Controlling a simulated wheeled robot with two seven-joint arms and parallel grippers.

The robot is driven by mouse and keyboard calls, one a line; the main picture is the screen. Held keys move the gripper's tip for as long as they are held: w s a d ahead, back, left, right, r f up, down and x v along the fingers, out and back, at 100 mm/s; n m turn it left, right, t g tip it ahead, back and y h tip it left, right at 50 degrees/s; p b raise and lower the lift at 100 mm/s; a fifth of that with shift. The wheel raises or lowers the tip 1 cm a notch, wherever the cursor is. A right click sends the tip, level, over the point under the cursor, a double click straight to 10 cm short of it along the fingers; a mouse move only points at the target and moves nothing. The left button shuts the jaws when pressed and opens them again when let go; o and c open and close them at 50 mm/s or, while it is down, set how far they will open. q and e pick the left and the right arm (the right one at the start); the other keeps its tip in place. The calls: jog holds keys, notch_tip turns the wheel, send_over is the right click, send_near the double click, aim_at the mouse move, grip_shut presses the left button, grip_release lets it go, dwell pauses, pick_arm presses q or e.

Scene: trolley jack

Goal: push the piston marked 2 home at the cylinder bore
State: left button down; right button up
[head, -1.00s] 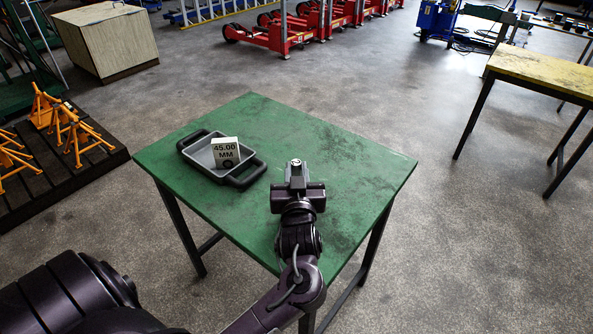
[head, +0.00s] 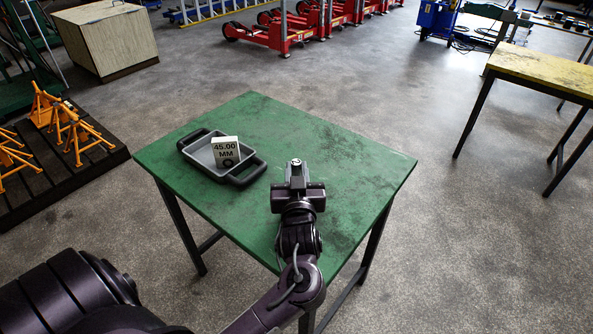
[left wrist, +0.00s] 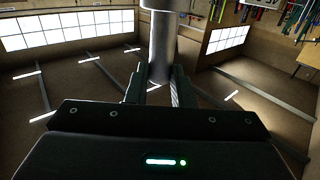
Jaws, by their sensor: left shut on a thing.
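My left gripper (head: 296,175) is over the right part of the green table (head: 335,185), its fingers pointing away from me. It is shut on a small silver metal part (head: 296,162), which shows at the fingertips. In the left wrist view a grey metal cylinder (left wrist: 162,45) with a wider upper end stands between the two fingers (left wrist: 161,88). I take it to be the piston, but no mark 2 is readable. My right gripper is not in view.
Bare table top lies around my gripper. A yellow-topped table (head: 545,72) stands at right, orange stands (head: 70,128) at left.

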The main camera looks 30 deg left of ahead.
pick_arm(q)
jog(key=shift+f+b, duration=0.65)
jog(key=shift+f, duration=0.4)
jog(key=shift+f+b, duration=1.4)
jog(key=shift+f, duration=0.95)
jog(key=c, duration=1.2)
grip_release()
jog(key=shift+o, duration=0.2)
jog(key=shift+f, duration=0.1)
jog(key=shift+s+d, duration=0.15)
jog(key=shift+s, duration=0.05)
jog(key=b+v, duration=0.1)
jog(key=v, duration=0.6)
jog(key=shift+s, duration=0.15)
jog(key=shift+d, duration=0.1)
